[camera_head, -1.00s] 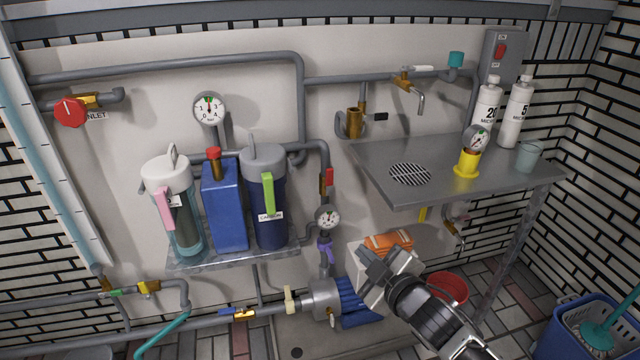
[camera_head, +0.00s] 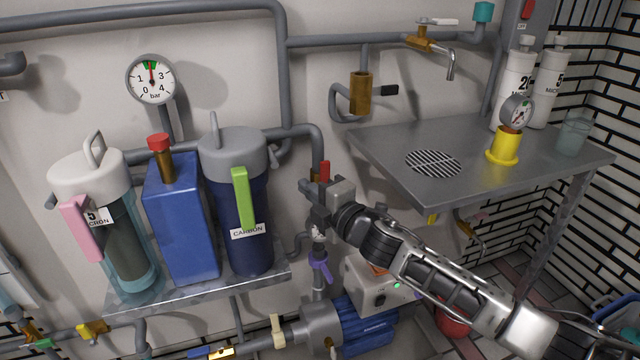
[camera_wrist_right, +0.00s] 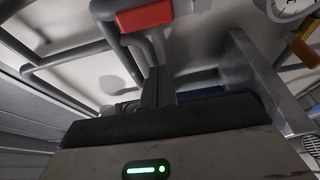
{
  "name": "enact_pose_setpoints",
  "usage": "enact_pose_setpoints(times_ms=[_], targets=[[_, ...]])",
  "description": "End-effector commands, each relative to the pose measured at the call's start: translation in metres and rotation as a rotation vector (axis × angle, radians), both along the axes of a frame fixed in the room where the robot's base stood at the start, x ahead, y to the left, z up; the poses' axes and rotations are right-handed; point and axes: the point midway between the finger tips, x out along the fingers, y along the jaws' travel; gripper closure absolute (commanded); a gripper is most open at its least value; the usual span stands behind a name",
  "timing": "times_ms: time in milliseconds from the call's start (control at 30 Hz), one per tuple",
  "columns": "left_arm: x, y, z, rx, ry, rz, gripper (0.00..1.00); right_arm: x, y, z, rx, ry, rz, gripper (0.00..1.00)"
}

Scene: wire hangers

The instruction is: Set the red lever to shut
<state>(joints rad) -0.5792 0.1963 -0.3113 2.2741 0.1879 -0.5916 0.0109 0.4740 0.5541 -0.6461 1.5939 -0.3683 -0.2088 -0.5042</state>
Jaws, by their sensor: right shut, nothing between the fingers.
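The red lever (camera_head: 324,170) stands upright at a brass valve on the vertical grey pipe, right of the carbon filter. In the right wrist view the red lever (camera_wrist_right: 145,15) lies at the top edge, beyond the fingers. My right gripper (camera_head: 308,187) is just below and left of the lever in the head view and hides much of the valve and pipe. Its fingers (camera_wrist_right: 158,85) are shut with nothing between them. I cannot tell whether the gripper touches the lever. My left gripper is not in view.
The carbon filter (camera_head: 237,200) with its green handle stands close left of the gripper. A purple-handled valve (camera_head: 320,270) and a blue pump (camera_head: 365,325) are below. The steel table (camera_head: 390,150) is to the right, with a yellow gauge stand (camera_head: 503,150).

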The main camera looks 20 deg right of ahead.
Motion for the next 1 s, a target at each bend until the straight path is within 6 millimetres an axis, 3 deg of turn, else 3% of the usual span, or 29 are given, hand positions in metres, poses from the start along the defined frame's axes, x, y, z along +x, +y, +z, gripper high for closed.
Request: enact_pose_setpoints(times_ms=[133, 200, 400, 1000], targets=[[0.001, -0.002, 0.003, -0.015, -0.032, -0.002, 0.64, 0.029, 0.010, 0.000, 0.000, -0.002, -0.001, 1.00], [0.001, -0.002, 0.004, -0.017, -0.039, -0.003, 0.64, 0.026, -0.007, -0.002, -0.004, 0.001, -0.003, 1.00], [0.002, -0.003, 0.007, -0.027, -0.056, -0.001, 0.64, 0.026, -0.027, -0.001, 0.000, 0.000, 0.000, 1.00], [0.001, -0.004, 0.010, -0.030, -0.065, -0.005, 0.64, 0.026, -0.031, -0.001, 0.023, 0.002, -0.001, 1.00]])
